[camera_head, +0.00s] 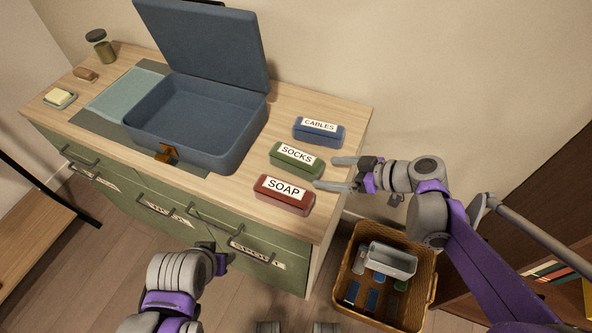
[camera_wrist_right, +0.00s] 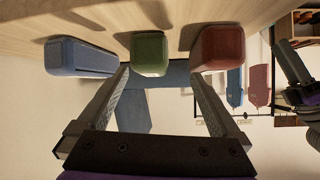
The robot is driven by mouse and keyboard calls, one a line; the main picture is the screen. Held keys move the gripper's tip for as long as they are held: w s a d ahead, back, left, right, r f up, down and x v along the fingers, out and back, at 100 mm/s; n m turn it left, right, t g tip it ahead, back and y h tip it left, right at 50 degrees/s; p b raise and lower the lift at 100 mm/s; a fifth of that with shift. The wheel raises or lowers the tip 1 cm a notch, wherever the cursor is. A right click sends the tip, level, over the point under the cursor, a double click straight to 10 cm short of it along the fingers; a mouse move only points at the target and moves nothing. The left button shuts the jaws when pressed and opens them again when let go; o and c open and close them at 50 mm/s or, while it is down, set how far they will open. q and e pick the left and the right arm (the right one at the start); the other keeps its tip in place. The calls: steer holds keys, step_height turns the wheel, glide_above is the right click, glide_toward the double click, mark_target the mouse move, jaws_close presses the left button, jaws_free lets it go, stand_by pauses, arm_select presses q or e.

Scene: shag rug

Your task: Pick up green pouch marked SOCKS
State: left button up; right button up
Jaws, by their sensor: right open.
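The green pouch marked SOCKS (camera_head: 297,166) lies on the wooden dresser top, between the blue pouch marked CABLES (camera_head: 318,136) and the red pouch marked SOAP (camera_head: 283,204). My right gripper (camera_head: 325,173) is open at the right end of the green pouch. In the right wrist view the green pouch (camera_wrist_right: 149,54) sits ahead, between the two spread fingers (camera_wrist_right: 162,82). The blue pouch (camera_wrist_right: 80,57) and the red pouch (camera_wrist_right: 218,48) lie outside the fingers. My left arm shows at the bottom of the head view; its fingers (camera_head: 222,255) are not clear.
An open, empty blue case (camera_head: 240,155) stands on the dresser (camera_head: 350,100) left of the pouches. A soap dish (camera_head: 60,98) and a jar (camera_head: 101,46) are farther left. A wicker basket (camera_head: 345,265) with several items stands on the floor below my right arm.

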mark_target(296, 160)
steer(key=shift+w+d+f+n+y+b, duration=0.1)
steer(key=shift+w+f+n+y+b, duration=0.15)
steer(key=shift+w, duration=0.2)
steer(key=shift+w+n+y+b, duration=0.1)
steer(key=shift+w+n+y, duration=0.25)
steer(key=shift+w, duration=0.1)
steer(key=shift+w+a, duration=0.2)
steer(key=shift+w, duration=0.1)
steer(key=shift+t, duration=0.3)
steer(key=x, duration=1)
steer(key=shift+s+a+r, duration=0.1)
steer(key=shift+a+r, duration=0.05)
steer(key=shift+a, duration=0.2)
steer(key=c, duration=1.5)
steer(key=shift+r, duration=0.1)
